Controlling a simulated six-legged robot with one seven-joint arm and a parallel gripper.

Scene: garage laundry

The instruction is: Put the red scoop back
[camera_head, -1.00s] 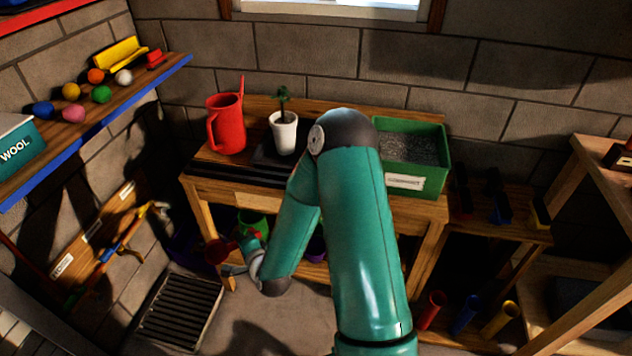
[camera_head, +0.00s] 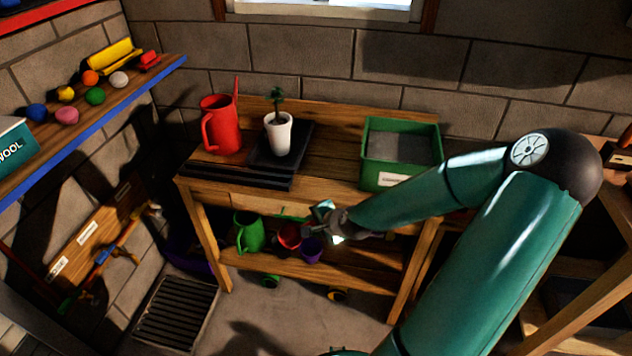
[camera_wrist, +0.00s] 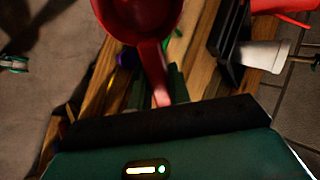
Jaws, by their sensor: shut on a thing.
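The red scoop (camera_head: 289,236) shows in front of the bench's lower shelf in the head view, beside my gripper (camera_head: 318,224). In the wrist view the scoop's round bowl (camera_wrist: 140,18) faces the camera, and its handle runs down to my gripper (camera_wrist: 165,100). My gripper is shut on the handle. The fingertips are mostly hidden in the wrist view. The scoop is held up, apart from the bench top.
The wooden bench (camera_head: 340,150) carries a red watering can (camera_head: 219,128), a white plant pot (camera_head: 278,135) on a black tray (camera_head: 262,160), and a green bin (camera_head: 385,177) with grey contents. A green jug (camera_head: 249,233) and purple pot (camera_head: 311,250) are below.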

